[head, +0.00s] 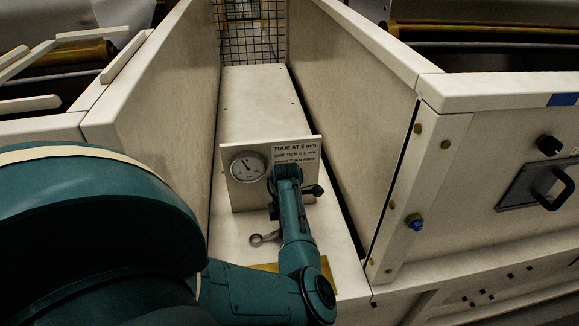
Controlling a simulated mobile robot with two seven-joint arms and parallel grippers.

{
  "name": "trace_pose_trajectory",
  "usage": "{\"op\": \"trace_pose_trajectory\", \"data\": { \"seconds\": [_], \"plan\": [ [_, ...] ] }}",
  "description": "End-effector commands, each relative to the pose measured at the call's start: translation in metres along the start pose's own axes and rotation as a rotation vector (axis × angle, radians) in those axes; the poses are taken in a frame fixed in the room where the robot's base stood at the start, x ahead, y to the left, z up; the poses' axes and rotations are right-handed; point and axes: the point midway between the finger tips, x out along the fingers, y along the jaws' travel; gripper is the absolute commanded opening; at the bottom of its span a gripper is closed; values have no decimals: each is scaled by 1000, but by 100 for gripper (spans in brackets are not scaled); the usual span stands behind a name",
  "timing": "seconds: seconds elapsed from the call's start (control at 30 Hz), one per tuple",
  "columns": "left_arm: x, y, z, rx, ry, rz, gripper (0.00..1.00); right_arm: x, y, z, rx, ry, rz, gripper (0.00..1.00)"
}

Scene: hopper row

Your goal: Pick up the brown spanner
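A small dull grey-brown spanner (262,239) lies on the pale floor of the channel, below the gauge plate. Its ring end shows at the left; its right end is hidden behind my arm. Its colour is hard to judge in this light. My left arm, teal, comes in from the left and bends up the channel. The dark parts of my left gripper (292,195) are at its far end, in front of the gauge plate and above the spanner in the picture. The fingers are mostly hidden, so their opening cannot be told. My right gripper is out of view.
A pale plate (236,196) with a round dial (248,167) and printed text stands across the channel. Tall pale walls (355,85) rise on both sides. A wire mesh (252,35) closes the far end. A black handle (556,188) is on the right front panel.

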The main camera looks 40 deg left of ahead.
Motion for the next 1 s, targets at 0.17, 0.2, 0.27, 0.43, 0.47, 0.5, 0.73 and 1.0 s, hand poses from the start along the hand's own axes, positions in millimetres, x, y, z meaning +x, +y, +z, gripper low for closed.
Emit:
{"op": "trace_pose_trajectory", "data": {
  "seconds": [0.17,0.2,0.27,0.43,0.47,0.5,0.73,1.0],
  "plan": [
    [0,0,0,0,0,0,48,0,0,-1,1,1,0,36],
    [0,0,0,0,0,0,46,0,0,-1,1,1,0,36],
    [0,0,0,0,0,0,41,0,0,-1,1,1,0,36],
    [0,0,0,0,1,0,27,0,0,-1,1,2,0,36],
    [0,0,0,0,1,0,24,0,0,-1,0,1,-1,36],
    [0,0,0,0,1,0,21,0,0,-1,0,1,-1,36],
    [0,0,0,1,0,0,2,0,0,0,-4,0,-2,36],
    [-1,0,0,1,0,1,0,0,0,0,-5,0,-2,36]
  ]
}}
